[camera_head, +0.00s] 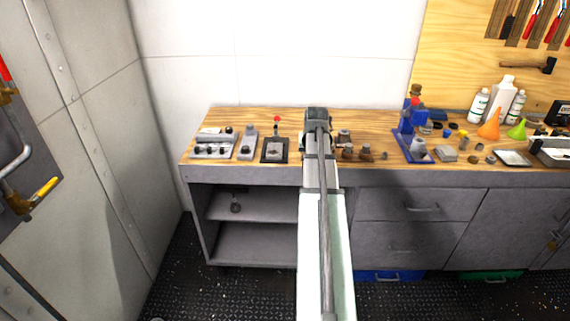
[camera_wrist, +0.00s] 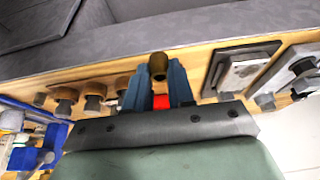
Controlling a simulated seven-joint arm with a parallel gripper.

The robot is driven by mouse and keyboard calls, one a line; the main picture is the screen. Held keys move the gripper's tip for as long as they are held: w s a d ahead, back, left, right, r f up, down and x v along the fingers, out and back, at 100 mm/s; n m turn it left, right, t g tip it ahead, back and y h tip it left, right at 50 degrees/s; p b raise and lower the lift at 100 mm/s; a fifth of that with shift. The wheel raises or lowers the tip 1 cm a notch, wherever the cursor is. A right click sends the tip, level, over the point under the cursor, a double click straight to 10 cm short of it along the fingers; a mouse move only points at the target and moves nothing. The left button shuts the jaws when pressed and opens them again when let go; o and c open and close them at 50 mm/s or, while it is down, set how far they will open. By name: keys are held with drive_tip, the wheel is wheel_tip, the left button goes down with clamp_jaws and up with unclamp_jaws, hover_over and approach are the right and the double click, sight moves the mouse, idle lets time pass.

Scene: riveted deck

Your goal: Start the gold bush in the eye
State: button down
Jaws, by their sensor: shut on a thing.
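In the wrist view, my gripper (camera_wrist: 158,84) is shut on the gold bush (camera_wrist: 158,66), a short dark-gold cylinder between the two blue-grey fingers. A dark opening shows in its near end. In the head view, my own arm and gripper (camera_head: 317,116) cover the bush, above the bench's left half. I cannot tell for certain which part is the eye. A dark plate with a lighter square block (camera_head: 274,150) lies just left of my gripper; it also shows in the wrist view (camera_wrist: 237,72), right of the fingers, apart from the bush.
Several brown and grey round parts (camera_head: 366,152) stand just right of my arm. A blue press (camera_head: 413,146) stands beyond them. Grey fixtures (camera_head: 213,149) stand at the bench's left end. A red piece (camera_wrist: 161,101) shows behind the fingers.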

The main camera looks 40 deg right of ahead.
drive_tip(key=s+d+r+n, duration=0.1)
drive_tip(key=s+d+r, duration=0.2)
drive_tip(key=s+d, duration=0.4)
drive_tip(key=s+d+r+n, duration=0.1)
drive_tip(key=s+d+r, duration=0.2)
drive_tip(key=d, duration=1.8)
drive_tip(key=s+d+r+n, duration=0.1)
drive_tip(key=s+d+r, duration=0.2)
drive_tip(key=s+d, duration=0.9)
drive_tip(key=shift+d+r+t+y, duration=0.2)
drive_tip(key=shift+d+t+y, duration=0.2)
drive_tip(key=shift+d, duration=0.6)
drive_tip(key=shift+f, duration=0.2)
hover_over(418, 141)
drive_tip(key=s, duration=0.1)
drive_tip(key=shift+s+a+f, duration=0.1)
drive_tip(key=shift+a+f, duration=0.1)
drive_tip(key=shift+f, duration=1.3)
drive_tip(key=shift+s+a+f, duration=0.1)
drive_tip(key=shift+a+f, duration=0.05)
drive_tip(key=shift+f, duration=1.35)
drive_tip(key=shift+f, duration=0.7)
drive_tip(key=c, duration=0.9)
unclamp_jaws()
